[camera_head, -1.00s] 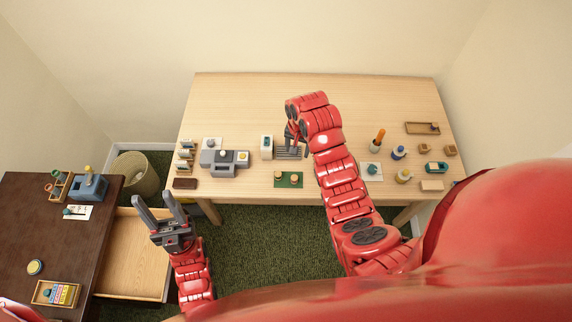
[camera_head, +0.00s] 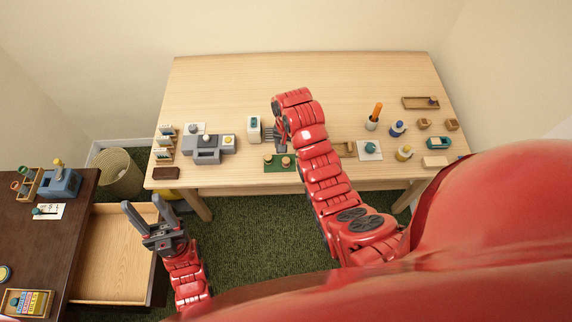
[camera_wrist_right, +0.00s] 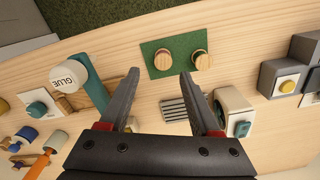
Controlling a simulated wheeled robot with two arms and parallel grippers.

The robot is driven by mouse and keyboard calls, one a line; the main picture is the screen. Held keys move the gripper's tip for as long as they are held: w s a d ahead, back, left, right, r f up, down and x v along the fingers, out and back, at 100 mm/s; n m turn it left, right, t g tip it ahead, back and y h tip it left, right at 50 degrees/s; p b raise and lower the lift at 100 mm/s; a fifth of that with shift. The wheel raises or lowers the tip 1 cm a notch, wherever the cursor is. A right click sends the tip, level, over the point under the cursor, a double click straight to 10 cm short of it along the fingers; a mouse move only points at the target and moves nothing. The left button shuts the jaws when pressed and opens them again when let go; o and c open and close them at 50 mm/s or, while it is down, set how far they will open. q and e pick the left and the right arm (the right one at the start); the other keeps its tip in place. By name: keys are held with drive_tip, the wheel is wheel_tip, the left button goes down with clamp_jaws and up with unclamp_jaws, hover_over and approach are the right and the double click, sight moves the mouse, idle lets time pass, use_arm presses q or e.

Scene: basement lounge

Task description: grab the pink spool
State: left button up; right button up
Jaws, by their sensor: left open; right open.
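A green mat (camera_head: 272,166) lies at the front edge of the light wooden table and carries two small round wooden-looking spools. In the right wrist view, the left spool (camera_wrist_right: 163,60) and right spool (camera_wrist_right: 201,60) stand on the mat; I cannot tell that either is pink. My right gripper (camera_wrist_right: 159,75) is open and empty, above the table with its fingertips toward the mat. In the head view the right gripper (camera_head: 283,138) is partly hidden by its own arm. My left gripper (camera_head: 143,207) is open and empty over the open drawer.
A slotted grey plate (camera_wrist_right: 183,108), a white box (camera_head: 254,129) and a grey machine (camera_head: 208,146) stand near the mat. A glue bottle (camera_wrist_right: 72,76) lies close by my right gripper's left finger. A dark desk (camera_head: 40,245) with an open drawer (camera_head: 112,255) is at left.

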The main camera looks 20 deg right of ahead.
sight(286, 160)
drive_tip(key=shift+s+a+f+p, duration=0.1)
drive_tip(key=shift+f+p, duration=0.2)
drive_tip(key=shift+p, duration=0.05)
wheel_tip(286, 160, down, 3)
drive_tip(key=shift+a+r+p, duration=0.1)
drive_tip(key=shift+a+p, duration=0.05)
drive_tip(key=shift+p, duration=0.7)
drive_tip(key=shift+f, duration=0.75)
clamp_jaws()
